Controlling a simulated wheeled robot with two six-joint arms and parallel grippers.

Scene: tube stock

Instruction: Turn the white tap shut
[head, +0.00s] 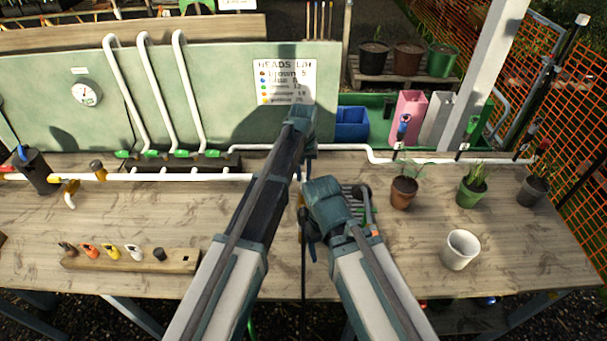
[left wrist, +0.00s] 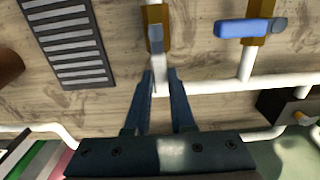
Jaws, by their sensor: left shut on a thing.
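The white tap (left wrist: 157,40) shows in the left wrist view as a pale lever on a brass-coloured valve body, at the top centre. Its lever runs roughly in line with the valve body and its branch of pipe. My left gripper (left wrist: 160,78) has its two dark fingers on either side of the lever's near end and is shut on it. In the head view my left gripper (head: 299,172) reaches down at the bench's white pipe, where the arms hide the tap. My right arm (head: 327,200) is folded beside it; I cannot make out its gripper fingers.
A blue-handled tap (left wrist: 245,27) sits close beside the white one, its lever crosswise. A slotted grate (left wrist: 70,45) lies on the other side. The white pipe (head: 335,147) runs along the bench. Potted plants (head: 404,190) and a white cup (head: 460,250) stand right.

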